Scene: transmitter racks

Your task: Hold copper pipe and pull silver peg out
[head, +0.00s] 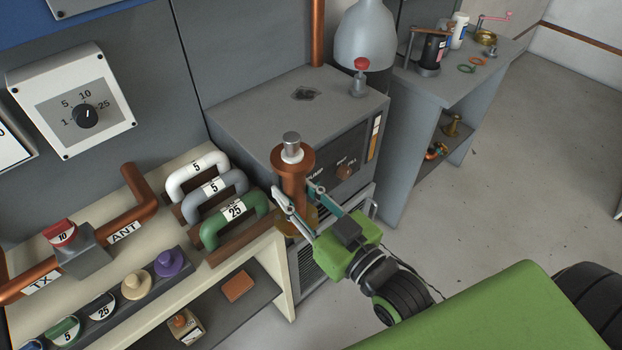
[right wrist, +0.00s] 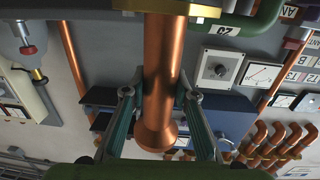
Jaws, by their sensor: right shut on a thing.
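The copper pipe (head: 294,178) stands upright at the right end of the cream bench, with a wide copper collar at its top and a brass base below. The silver peg (head: 291,140) sticks up out of the collar, with a white ring around its lower part. My right gripper (head: 298,196) is shut on the copper pipe below the collar, one finger on each side. In the right wrist view the copper pipe (right wrist: 160,75) runs between the fingers, its flared end low in the picture; the peg is not visible there. My left gripper is in neither view.
Coloured handles, including a green one (head: 236,215), stand on the bench just left of the pipe. A grey cabinet (head: 240,112) rises close behind it. A grey side table (head: 410,85) with small items is further right. Open floor (head: 500,190) lies at the right.

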